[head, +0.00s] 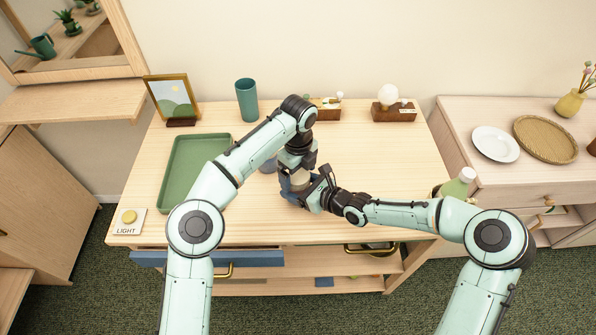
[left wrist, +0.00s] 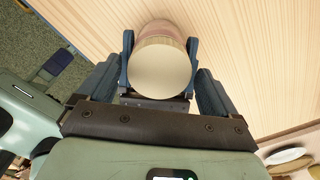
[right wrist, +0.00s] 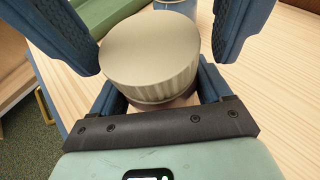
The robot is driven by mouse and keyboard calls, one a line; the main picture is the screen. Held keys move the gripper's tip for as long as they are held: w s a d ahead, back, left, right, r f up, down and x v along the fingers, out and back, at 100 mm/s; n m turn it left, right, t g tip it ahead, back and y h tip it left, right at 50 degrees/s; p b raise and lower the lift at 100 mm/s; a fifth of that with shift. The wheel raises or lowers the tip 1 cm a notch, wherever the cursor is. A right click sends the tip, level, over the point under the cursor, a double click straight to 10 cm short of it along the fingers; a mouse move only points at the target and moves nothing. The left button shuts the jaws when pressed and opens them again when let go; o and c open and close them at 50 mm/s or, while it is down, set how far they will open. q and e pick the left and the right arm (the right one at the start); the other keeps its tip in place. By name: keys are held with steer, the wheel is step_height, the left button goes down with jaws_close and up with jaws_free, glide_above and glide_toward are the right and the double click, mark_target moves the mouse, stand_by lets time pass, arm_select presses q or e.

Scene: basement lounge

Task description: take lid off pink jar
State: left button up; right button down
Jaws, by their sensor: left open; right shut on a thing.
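The pink jar has a wide cream lid (head: 299,179) with a ribbed rim. The lid fills the middle of the left wrist view (left wrist: 160,70) and right wrist view (right wrist: 150,50). Part of the jar's pink body (left wrist: 165,27) shows beyond the lid. My right gripper (right wrist: 160,92) is shut on the jar below the lid, coming from the right. My left gripper (head: 298,170) is above the jar, pointing down, with its fingers open and spread around the lid. The arms hide most of the jar in the head view, and I cannot tell whether it touches the table.
A grey-blue container (head: 267,166) stands close behind the jar. A green tray (head: 180,185) lies at left, near a light switch (head: 128,221). A teal cup (head: 246,98), picture frame (head: 172,97) and wooden boxes (head: 394,113) line the back.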

arm_select(q)
steer(key=shift+c, duration=0.2)
steer(key=c, duration=1)
steer(key=n, duration=0.5)
steer(key=shift+c, duration=0.2)
steer(key=n, duration=0.5)
steer(key=shift+w, duration=0.1)
steer(key=o, duration=1.2)
steer(key=shift+c, duration=0.2)
steer(key=shift+d, duration=0.1)
